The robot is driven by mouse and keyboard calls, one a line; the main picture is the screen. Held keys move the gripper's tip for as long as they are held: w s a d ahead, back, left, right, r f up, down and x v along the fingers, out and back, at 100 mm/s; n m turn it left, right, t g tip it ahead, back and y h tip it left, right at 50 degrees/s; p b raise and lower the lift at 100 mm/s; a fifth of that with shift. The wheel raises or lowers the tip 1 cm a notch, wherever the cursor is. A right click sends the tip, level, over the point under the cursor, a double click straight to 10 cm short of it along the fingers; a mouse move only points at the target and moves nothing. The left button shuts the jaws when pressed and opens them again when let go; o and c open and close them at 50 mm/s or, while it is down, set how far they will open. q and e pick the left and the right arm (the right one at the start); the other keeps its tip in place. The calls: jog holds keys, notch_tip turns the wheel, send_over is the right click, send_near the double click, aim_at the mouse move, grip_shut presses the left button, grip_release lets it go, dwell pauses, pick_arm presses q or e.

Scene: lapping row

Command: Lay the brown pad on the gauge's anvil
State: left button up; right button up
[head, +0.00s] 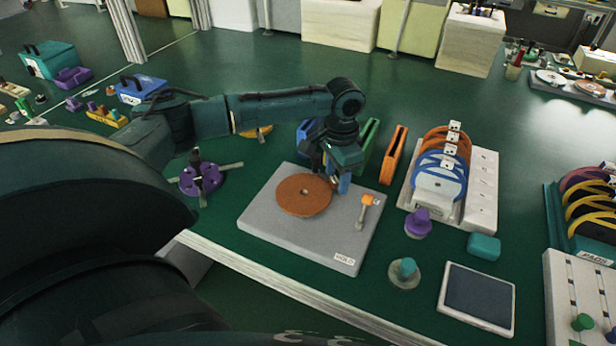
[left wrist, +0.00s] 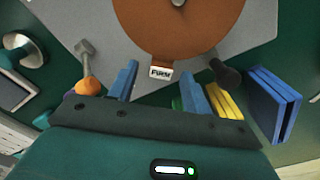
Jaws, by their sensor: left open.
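The brown pad (head: 304,195) is a round disc with a small hole in its middle. It lies flat on a grey slab (head: 262,226) whose front corner label seems to read "HOLD". In the left wrist view the pad (left wrist: 180,30) has a white tab reading "FIRM" (left wrist: 160,73). My left gripper (head: 335,182) is at the pad's back right edge. Its two blue fingers are apart, with the tab showing between their tips and nothing gripped. I cannot tell which part is the gauge's anvil. My right gripper is not in view.
An orange-headed lever (head: 368,199) stands on the slab, right of the pad. A rack of upright orange and blue discs (head: 440,180) stands farther right. Green and orange slotted holders (head: 393,155) stand behind the slab. A purple handwheel (head: 202,178) is left. A dark-faced panel (head: 477,295) lies front right.

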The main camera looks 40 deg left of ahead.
pick_arm(q)
jog(key=shift+c, duration=0.4)
grip_shut()
